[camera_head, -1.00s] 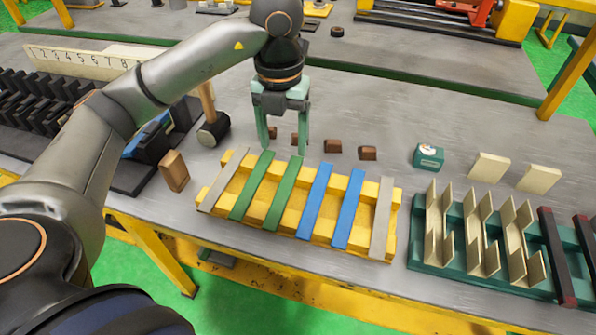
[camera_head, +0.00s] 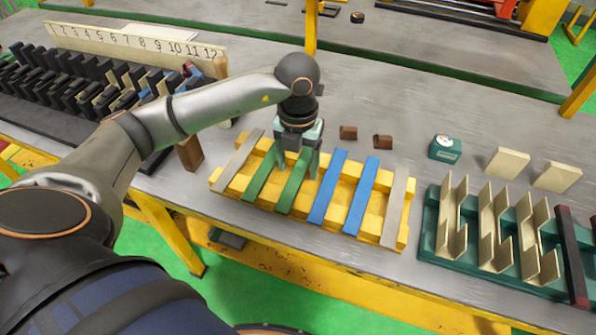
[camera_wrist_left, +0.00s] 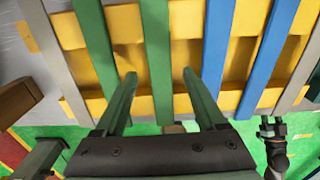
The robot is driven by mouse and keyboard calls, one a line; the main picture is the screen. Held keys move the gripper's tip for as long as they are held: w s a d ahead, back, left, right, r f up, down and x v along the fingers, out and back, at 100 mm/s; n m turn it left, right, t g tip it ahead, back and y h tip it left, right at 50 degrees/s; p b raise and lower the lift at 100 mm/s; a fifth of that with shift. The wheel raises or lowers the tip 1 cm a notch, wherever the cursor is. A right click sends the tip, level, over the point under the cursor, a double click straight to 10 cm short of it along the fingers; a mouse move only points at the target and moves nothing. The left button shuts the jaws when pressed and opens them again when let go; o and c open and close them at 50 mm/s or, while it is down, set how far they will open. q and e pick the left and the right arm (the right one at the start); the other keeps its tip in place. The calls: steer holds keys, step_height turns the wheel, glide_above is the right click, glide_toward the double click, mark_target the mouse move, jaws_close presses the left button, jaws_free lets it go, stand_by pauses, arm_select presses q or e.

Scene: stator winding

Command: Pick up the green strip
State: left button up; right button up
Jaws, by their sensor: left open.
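Two green strips lie side by side across a yellow slotted rack: the left one (camera_head: 261,172) and the right one (camera_head: 294,182). My left gripper (camera_head: 298,165) is over the right green strip and points down. In the left wrist view its open fingers (camera_wrist_left: 160,78) stand on either side of the right green strip (camera_wrist_left: 157,45), with gaps to it. The left green strip (camera_wrist_left: 95,40) is outside the left finger. Whether the fingertips touch the rack cannot be told.
Blue strips (camera_head: 328,188) and a grey strip (camera_head: 398,212) lie on the rack (camera_head: 355,205) to the right. A brown wooden block (camera_head: 190,152) stands at its left. A teal box (camera_head: 445,148) and a green fixture (camera_head: 445,255) are to the right. Table beyond the rack is mostly clear.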

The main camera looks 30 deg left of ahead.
arm_select(q)
steer(key=shift+f, duration=0.25)
jaws_close()
stand_by(0.4)
